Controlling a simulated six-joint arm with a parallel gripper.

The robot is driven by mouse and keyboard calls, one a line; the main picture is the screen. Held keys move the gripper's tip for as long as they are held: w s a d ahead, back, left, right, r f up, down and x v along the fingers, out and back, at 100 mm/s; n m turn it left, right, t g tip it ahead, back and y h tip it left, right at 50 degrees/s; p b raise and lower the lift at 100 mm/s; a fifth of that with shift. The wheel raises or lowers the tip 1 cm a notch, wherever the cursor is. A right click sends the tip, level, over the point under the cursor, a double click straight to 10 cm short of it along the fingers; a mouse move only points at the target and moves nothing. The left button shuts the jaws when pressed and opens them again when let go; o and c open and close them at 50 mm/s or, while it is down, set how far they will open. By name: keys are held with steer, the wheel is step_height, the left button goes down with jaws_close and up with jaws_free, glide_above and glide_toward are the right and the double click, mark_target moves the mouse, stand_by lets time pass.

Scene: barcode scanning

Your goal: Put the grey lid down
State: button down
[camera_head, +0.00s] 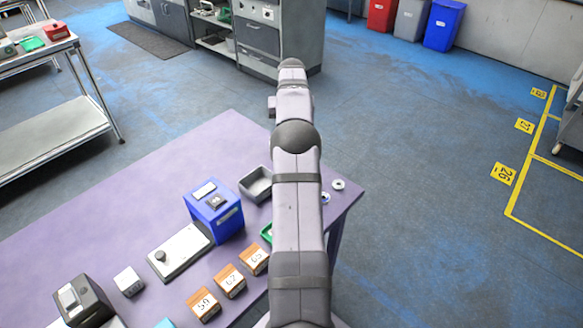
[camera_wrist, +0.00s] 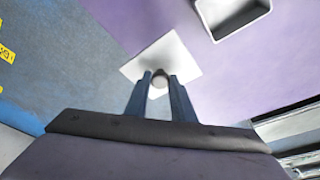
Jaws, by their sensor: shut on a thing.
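The grey lid (camera_wrist: 178,55) is a pale square plate with a small round knob, seen in the wrist view. My gripper (camera_wrist: 160,77) is shut on the knob, with one finger on each side of it. The lid overlaps the border between the purple table (camera_wrist: 225,75) and the blue floor in this view. I cannot tell how high above the table it is. In the head view my arm hides the gripper and the lid.
An open grey box (camera_head: 257,184) stands near the table's far edge, beside a blue box (camera_head: 214,211). A pale plate with a dark knob (camera_head: 180,251) and several orange-and-white boxes (camera_head: 229,281) are nearer. The table's far left is clear.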

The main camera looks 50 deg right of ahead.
steer(key=shift+d+f+p, duration=0.15)
steer(key=shift+f+p, duration=1.15)
steer(key=shift+f, duration=3.7)
steer(key=shift+f, duration=0.2)
steer(key=c, duration=1.5)
jaws_free()
steer(key=shift+r, duration=0.2)
steer(key=b+v, duration=0.2)
steer(key=v, duration=1)
steer(key=shift+b, duration=0.4)
